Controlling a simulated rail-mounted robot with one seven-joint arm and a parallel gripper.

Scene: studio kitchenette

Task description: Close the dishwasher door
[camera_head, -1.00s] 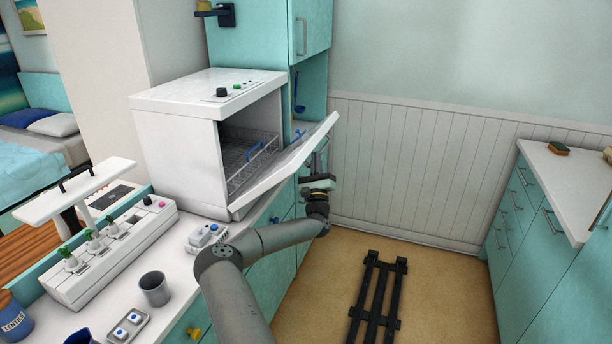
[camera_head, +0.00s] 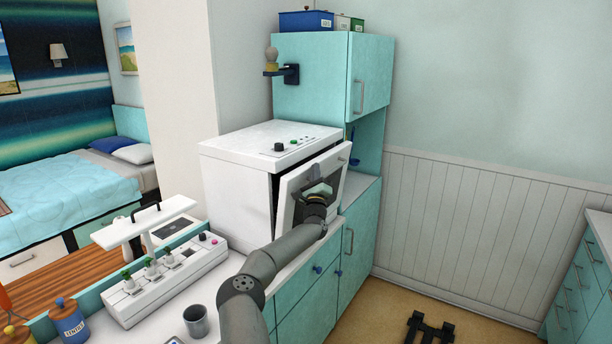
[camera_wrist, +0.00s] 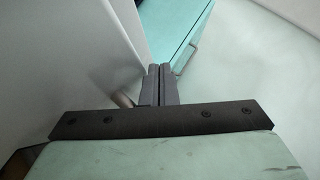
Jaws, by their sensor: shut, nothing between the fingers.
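The dishwasher (camera_head: 235,170) is a white countertop box with a black and a green knob on its top. The rack inside is hidden. My gripper (camera_head: 318,188) is at the outer face of the door; I cannot tell exactly where it touches. In the wrist view my gripper (camera_wrist: 159,82) has its fingers together and empty, beside a large white surface (camera_wrist: 70,55) that looks like the door.
A grey cup (camera_head: 196,320) and a white planter rack (camera_head: 160,282) stand on the counter to the left. A tall teal cabinet (camera_head: 325,80) stands behind the dishwasher. The floor (camera_head: 385,315) to the right is mostly free, with a black frame (camera_head: 430,328) on it.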

